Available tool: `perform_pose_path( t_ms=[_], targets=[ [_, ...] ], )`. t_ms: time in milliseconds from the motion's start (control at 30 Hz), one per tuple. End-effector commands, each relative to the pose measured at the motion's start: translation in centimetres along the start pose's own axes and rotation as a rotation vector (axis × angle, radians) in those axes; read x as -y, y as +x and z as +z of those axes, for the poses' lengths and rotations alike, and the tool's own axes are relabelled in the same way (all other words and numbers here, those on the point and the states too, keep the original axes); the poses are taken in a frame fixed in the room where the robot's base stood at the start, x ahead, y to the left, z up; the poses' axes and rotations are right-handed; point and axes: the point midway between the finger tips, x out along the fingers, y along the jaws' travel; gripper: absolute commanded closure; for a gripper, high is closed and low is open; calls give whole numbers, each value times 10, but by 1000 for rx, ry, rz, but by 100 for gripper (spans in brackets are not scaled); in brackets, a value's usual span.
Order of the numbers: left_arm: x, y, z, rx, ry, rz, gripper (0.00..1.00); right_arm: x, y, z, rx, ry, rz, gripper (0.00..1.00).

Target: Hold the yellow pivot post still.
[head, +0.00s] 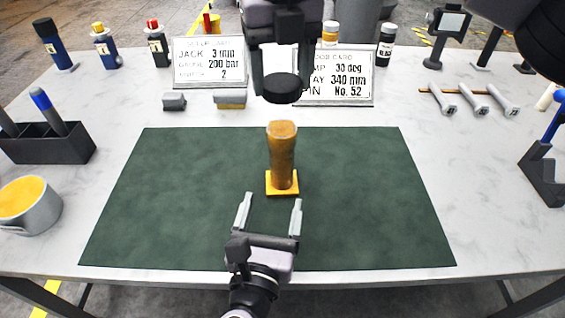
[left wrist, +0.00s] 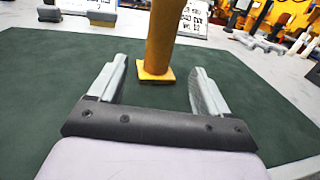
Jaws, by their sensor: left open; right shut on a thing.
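The yellow pivot post (head: 282,152) stands upright on a square yellow base (head: 290,187) at the middle of the dark green mat (head: 180,200). In the left wrist view, the post (left wrist: 161,35) rises just beyond my finger gap, its top out of frame. My left gripper (head: 271,201) is open and empty, low over the mat on the near side of the post, its fingers pointing at it without touching. My right gripper (head: 281,85) is shut on a round black disc (head: 282,90), held above and behind the post top, apart from it in the picture.
A grey mug (head: 40,210) and a black pen holder (head: 50,147) are at left. The mat around the post is clear.

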Motion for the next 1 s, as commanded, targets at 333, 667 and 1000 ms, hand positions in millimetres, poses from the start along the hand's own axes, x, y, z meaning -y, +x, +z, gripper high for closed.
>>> perform_pose_path(
  t_ms=[333,667,1000],
  targets=[
    [0,15,0,2,1,1,23,0,0,0,0,0,0,66],
    [0,77,1,3,2,1,23,0,0,0,0,0,0,66],
    [0,116,0,0,1,-1,23,0,0,0,0,0,0,66]
  ],
)
